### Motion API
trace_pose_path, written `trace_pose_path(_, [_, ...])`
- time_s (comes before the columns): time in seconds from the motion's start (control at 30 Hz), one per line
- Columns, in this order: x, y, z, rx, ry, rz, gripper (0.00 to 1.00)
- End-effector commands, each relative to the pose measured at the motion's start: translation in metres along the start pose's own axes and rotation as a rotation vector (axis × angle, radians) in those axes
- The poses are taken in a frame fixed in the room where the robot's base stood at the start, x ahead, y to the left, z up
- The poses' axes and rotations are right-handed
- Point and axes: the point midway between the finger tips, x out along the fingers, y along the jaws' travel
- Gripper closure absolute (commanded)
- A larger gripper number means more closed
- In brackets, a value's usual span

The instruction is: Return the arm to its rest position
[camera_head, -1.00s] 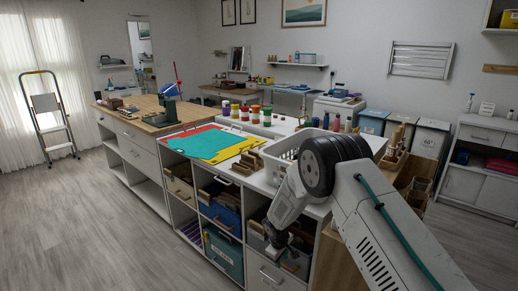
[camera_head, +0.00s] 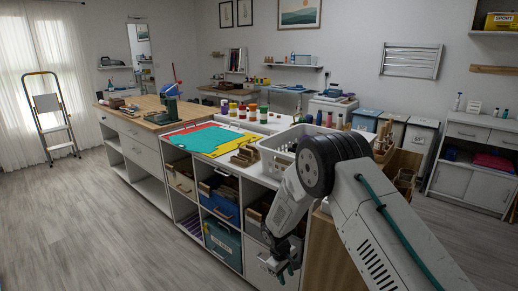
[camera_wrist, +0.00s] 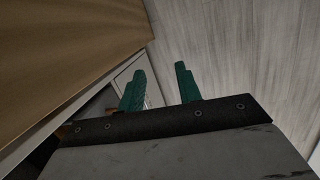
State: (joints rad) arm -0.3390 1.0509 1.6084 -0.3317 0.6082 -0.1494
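My gripper (camera_head: 282,262) is at the low middle of the head view, in front of the right end of the cubby unit (camera_head: 236,172). In the wrist view its two green fingers (camera_wrist: 161,88) stand apart with nothing between them. It is open and empty. My arm is still bent down and forward in the head view, hiding part of the unit's right end. In the wrist view, a brown panel (camera_wrist: 65,45) lies left of the fingers and pale floor (camera_wrist: 235,50) lies beyond them.
A white basket (camera_head: 268,158) sits on the unit's top, close to my arm. Wooden holders stand on the brown-sided part at right. Bins and a white cabinet (camera_head: 468,185) line the back right. Floor at left (camera_head: 90,225) is clear.

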Motion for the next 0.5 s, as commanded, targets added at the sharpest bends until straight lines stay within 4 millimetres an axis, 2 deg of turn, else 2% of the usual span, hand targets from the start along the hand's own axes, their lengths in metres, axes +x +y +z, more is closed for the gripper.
trace_pose_path(0.27, [-0.057,0.0,0.054,0.096,-0.089,-0.042,0.66])
trace_pose_path(0.37, [-0.085,0.002,0.076,0.138,-0.112,-0.057,0.66])
trace_pose_path(0.5, [-0.139,0.004,0.117,0.213,-0.141,-0.081,0.66])
